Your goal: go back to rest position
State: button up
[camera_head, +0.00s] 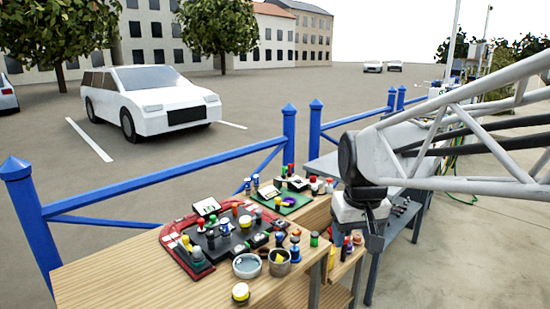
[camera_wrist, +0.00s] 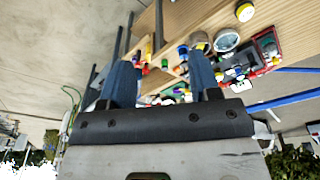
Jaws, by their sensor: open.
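My gripper (camera_wrist: 162,68) shows in the wrist view as two blue fingers standing wide apart, with nothing held between them. In the head view my gripper (camera_head: 373,245) hangs from my white lattice arm, to the right of the wooden table (camera_head: 110,275). It appears above the floor at the table's right end; its exact height is hard to tell. The fingers are small and partly lost against the grey bench in that view.
A red-edged dark tray (camera_head: 190,262) with several coloured pieces, a green board (camera_head: 295,203), a metal bowl (camera_head: 247,265) and a tin (camera_head: 279,263) crowd the table. A blue railing (camera_head: 170,168) runs behind. A grey bench (camera_head: 395,150) stands behind my arm. Open pavement (camera_head: 460,260) lies right.

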jog(key=s+d+f+m, duration=0.1)
jog(key=s+f, duration=0.2)
jog(key=s, duration=0.5)
jog(key=s+d+f, duration=0.1)
jog(key=s+f, duration=0.1)
jog(key=s, duration=0.6)
jog(key=shift+s+d+f+m+t, duration=0.2)
jog(key=shift+d+f+m+t, duration=0.1)
jog(key=shift+d+f+m, duration=0.1)
